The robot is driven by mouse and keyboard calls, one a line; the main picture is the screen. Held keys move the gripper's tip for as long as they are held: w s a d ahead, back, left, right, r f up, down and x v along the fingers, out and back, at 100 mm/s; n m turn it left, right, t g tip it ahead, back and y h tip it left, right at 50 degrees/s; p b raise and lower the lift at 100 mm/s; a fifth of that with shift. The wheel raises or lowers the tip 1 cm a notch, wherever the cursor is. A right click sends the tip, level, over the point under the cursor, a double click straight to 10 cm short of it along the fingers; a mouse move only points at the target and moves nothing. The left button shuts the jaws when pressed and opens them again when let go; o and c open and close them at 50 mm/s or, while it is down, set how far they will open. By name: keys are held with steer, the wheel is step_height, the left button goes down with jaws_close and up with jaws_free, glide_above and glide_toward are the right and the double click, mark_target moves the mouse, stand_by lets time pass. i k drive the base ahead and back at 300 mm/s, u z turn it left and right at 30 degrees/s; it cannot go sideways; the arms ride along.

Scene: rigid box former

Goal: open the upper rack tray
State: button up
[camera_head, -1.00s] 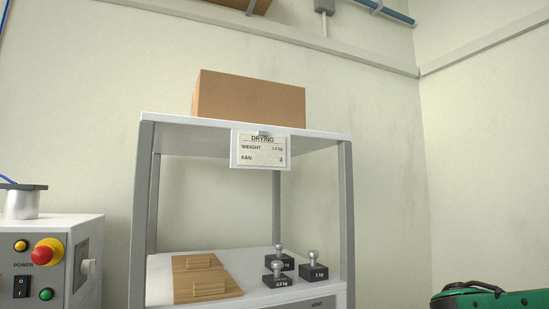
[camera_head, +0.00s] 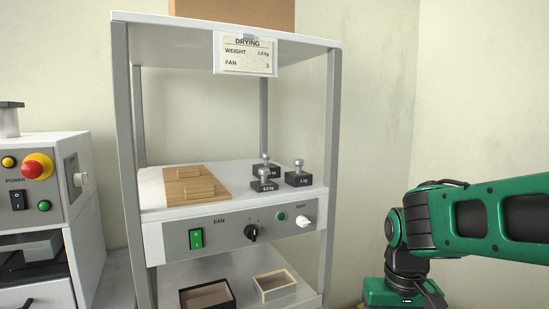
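A grey and white rack (camera_head: 334,130) stands in the middle of the view. Its middle shelf has a front panel (camera_head: 225,232) with a green rocker switch, a black FAN knob and a white VENT knob. On that shelf lie two wooden boards (camera_head: 195,187) with handles. I cannot tell which part is the upper rack tray; no tray stands pulled out here. My green arm shows at the right, well apart from the rack. My gripper is not clearly visible; the arm's lower end is cut by the frame's bottom edge.
Several black weights (camera_head: 299,177) stand on the middle shelf. Two open boxes (camera_head: 275,284) sit on the lower shelf. A sign (camera_head: 246,55) hangs from the top shelf, under a cardboard box (camera_head: 232,12). A machine (camera_head: 45,205) stands at the left. The space between rack and arm looks free.

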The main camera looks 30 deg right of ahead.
mark_target(239, 266)
steer(key=u, duration=0.8)
steer(key=k, duration=1)
steer(key=z, duration=0.85)
steer(key=i, duration=1)
steer(key=u, duration=0.05)
